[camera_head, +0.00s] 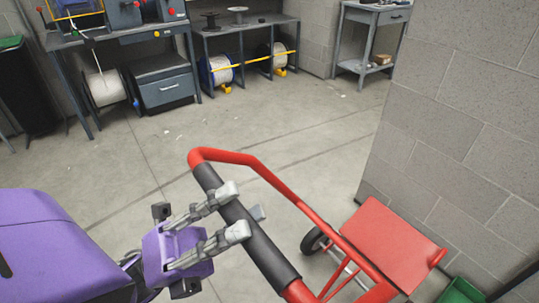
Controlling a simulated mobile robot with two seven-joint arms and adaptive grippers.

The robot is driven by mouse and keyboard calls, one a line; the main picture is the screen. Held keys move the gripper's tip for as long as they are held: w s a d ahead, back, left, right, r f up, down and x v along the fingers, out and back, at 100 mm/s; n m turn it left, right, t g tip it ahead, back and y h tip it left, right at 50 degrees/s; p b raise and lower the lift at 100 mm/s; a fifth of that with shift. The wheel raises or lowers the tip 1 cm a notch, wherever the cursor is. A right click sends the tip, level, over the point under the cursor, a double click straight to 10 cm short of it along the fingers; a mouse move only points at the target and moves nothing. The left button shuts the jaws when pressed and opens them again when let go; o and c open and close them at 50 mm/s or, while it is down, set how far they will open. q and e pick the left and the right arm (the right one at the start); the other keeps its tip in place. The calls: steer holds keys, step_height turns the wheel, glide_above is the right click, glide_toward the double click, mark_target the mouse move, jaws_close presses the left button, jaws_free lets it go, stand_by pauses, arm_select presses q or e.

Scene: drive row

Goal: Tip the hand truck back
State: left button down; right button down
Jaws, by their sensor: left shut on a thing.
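The red hand truck (270,180) stands in the lower middle, its handle towards me. Its black grip sleeve (268,254) runs across the handle. My left gripper (234,211), on a purple arm from the left, is shut on this sleeve, with its grey fingers over it. A red plate (390,245) of the hand truck shows at right, and one dark wheel (316,240) shows beside the frame. The lower frame is cut off by the bottom edge. I cannot tell how far the truck leans. My right gripper is not in view.
A grey block wall (460,110) rises close to the right of the truck. A green object (462,292) lies at the bottom right. Workbenches with cable reels (104,88) and a drawer unit (164,88) line the back. The concrete floor (260,125) between is clear.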

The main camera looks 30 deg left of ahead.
arm_select(q)
steer(key=shift+w+f+y, duration=0.15)
steer(key=shift+f+y, duration=0.15)
steer(key=shift+f, duration=0.35)
steer(key=c, duration=1.5)
jaws_free()
steer(key=shift+o, duration=0.2)
steer(key=shift+r, duration=0.1)
steer(key=shift+r, duration=0.1)
steer(key=v, duration=1.2)
steer(key=shift+w, duration=0.2)
